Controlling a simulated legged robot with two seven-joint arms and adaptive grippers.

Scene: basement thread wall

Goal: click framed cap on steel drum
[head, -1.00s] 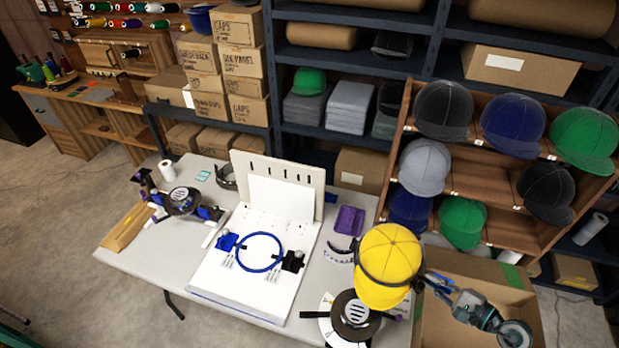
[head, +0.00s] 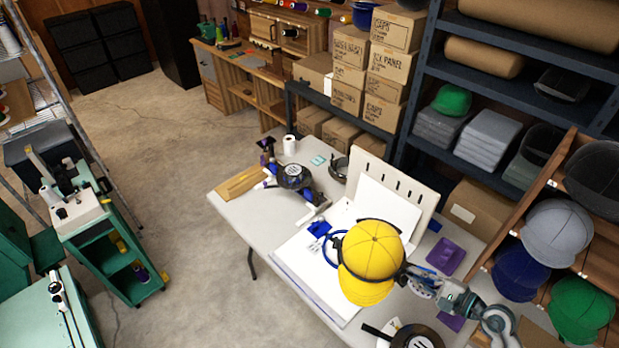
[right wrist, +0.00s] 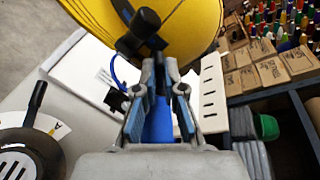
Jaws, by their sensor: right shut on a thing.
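The yellow cap (head: 372,255) has a dark frame band around its base. My right gripper (head: 412,276), at its right side, holds it up over the white board. In the right wrist view my right gripper (right wrist: 160,112) is shut on a blue grip joined to the black frame, with the yellow cap (right wrist: 200,22) just beyond. A dark round unit with a slotted steel top (head: 293,176) stands at the table's far left, apart from the cap. I cannot tell surely whether it is the drum. My left gripper is not in view.
A white board (head: 300,262) with a slotted upright panel (head: 395,185) lies on the table; the cap hides part of its blue ring. A black pan-like tool (head: 415,338) is at the near edge. Purple trays (head: 446,256) and the cap rack (head: 535,185) stand right.

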